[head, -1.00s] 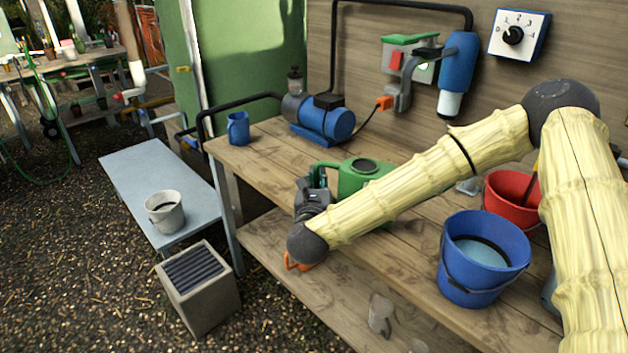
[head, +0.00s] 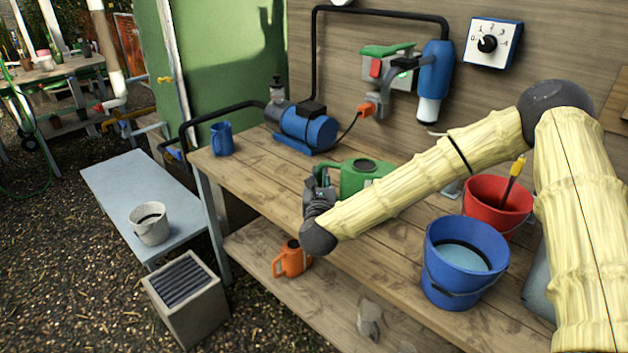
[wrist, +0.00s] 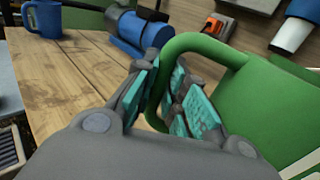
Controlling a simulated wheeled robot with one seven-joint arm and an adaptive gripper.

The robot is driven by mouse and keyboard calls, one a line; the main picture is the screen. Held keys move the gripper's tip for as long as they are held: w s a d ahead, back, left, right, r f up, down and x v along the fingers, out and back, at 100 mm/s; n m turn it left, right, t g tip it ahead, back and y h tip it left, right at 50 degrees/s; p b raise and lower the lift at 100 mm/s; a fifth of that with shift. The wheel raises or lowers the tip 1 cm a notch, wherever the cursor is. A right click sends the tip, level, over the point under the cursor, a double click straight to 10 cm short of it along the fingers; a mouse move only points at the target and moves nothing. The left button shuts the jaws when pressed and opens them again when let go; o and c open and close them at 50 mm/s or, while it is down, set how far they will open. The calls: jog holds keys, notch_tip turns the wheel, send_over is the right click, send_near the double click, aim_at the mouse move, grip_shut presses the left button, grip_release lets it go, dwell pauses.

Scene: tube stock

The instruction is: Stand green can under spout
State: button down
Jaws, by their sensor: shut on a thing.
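The green can (head: 366,176) is upright at the bench, partly hidden behind my arm in the head view. It fills the right side of the wrist view (wrist: 262,105). My gripper (head: 322,187) is shut on the can's handle; in the wrist view its teal pads (wrist: 172,95) lie on either side of the green handle. The blue spout with a white tip (head: 434,82) is on the back wall, above and to the right of the can. Its tip also shows in the wrist view (wrist: 292,34). I cannot tell whether the can's base touches the bench.
A blue pump (head: 305,126) and a blue mug (head: 222,138) stand to the left on the bench (head: 255,165). A blue bucket (head: 462,262) and a red bucket (head: 497,203) stand to the right. An orange can (head: 292,259) is on the lower shelf. Bare bench lies behind the green can.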

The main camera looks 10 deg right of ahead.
jog(key=shift+w+d+f, duration=0.35)
jog(key=shift+w+d, duration=0.25)
jog(key=shift+d, duration=0.2)
jog(key=shift+w+d+f, duration=0.35)
jog(key=shift+w+d, duration=0.3)
jog(key=shift+d, duration=0.15)
jog(key=shift+w+d+f, duration=0.35)
jog(key=shift+w+d, duration=0.25)
jog(key=shift+d, duration=0.2)
jog(key=shift+f+b, duration=0.25)
jog(key=shift+b, duration=0.45)
jog(key=c, duration=1.4)
grip_release()
jog(key=s, duration=0.4)
jog(key=s+a, duration=0.1)
jog(key=s, duration=0.3)
jog(key=s+a, duration=0.1)
jog(key=s, duration=0.3)
jog(key=shift+a, duration=0.15)
